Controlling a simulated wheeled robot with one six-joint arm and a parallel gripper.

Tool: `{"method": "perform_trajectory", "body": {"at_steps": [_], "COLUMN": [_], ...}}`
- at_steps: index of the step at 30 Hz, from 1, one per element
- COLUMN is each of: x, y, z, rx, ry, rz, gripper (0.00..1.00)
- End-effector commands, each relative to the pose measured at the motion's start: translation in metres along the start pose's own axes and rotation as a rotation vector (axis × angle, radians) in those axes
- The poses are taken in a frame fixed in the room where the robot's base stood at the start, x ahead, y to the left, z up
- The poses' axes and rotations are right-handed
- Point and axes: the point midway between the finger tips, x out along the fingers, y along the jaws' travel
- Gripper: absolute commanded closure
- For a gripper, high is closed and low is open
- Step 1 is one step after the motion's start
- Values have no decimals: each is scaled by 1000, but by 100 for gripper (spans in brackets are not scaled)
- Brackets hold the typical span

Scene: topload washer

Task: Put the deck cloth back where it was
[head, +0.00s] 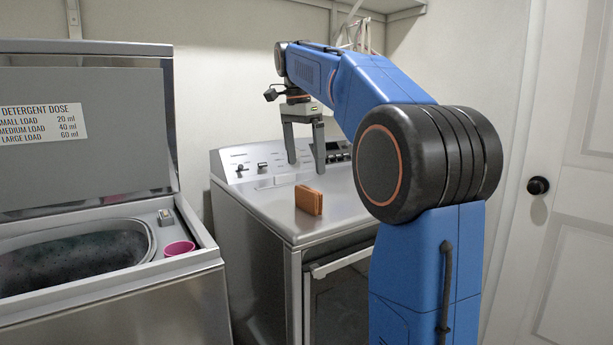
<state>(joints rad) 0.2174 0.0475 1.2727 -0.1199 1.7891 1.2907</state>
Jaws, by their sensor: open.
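A small folded orange-brown piece (308,199), which looks like the cloth, stands on edge on the grey top of the front-loading machine (268,205), near its front edge. My gripper (306,168) points down above that top, with its two fingers apart and nothing between them. The fingertips are above the orange-brown piece and look apart from it. On the left, the topload washer (205,236) has its lid (85,135) raised and its tub (75,257) open, with dark contents inside.
A pink cup (179,248) sits on the washer's right deck, with a small grey fitting (165,217) behind it. A control panel with knobs (262,165) rises at the back of the front-loading machine. A white door (572,180) is at the right.

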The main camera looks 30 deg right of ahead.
Motion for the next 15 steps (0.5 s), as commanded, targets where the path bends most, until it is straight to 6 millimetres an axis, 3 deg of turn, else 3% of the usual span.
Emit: {"method": "perform_trajectory", "body": {"at_steps": [6,15], "x": [-22,-26], "y": [-1,0], "z": [0,0], "rx": [-1,0], "ry": [0,0], "rz": [1,1], "gripper": [0,0]}}
